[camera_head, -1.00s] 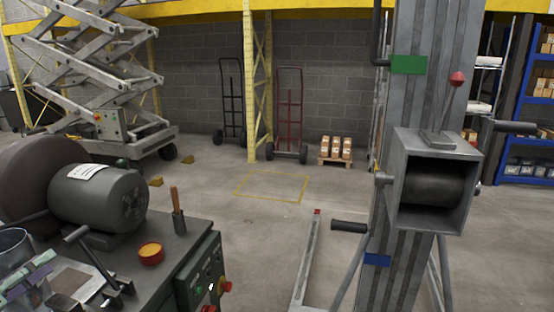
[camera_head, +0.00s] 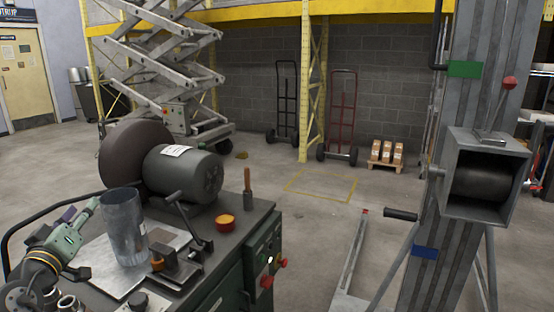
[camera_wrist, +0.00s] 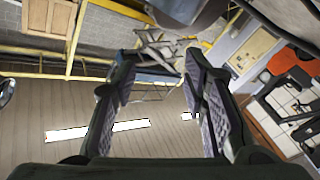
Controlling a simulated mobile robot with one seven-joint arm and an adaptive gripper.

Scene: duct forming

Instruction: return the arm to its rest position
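My gripper (camera_wrist: 157,85) is open in the wrist view, with its two padded fingers apart and nothing between them. In the head view, part of my arm (camera_head: 45,268) shows at the lower left edge, beside the workbench (camera_head: 232,250); the gripper's fingers are hard to make out there. A grey sheet-metal duct cylinder (camera_head: 122,230) stands upright on a flat plate on the bench, to the right of my arm and apart from it as far as I can tell.
The bench also carries a motor with a large dark wheel (camera_head: 138,160), a clamp-like tool (camera_head: 180,262), an orange-topped button (camera_head: 225,223) and a wooden-handled tool (camera_head: 247,185). A mast-type lift (camera_head: 452,150) stands at right. Floor between bench and wall is mostly open.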

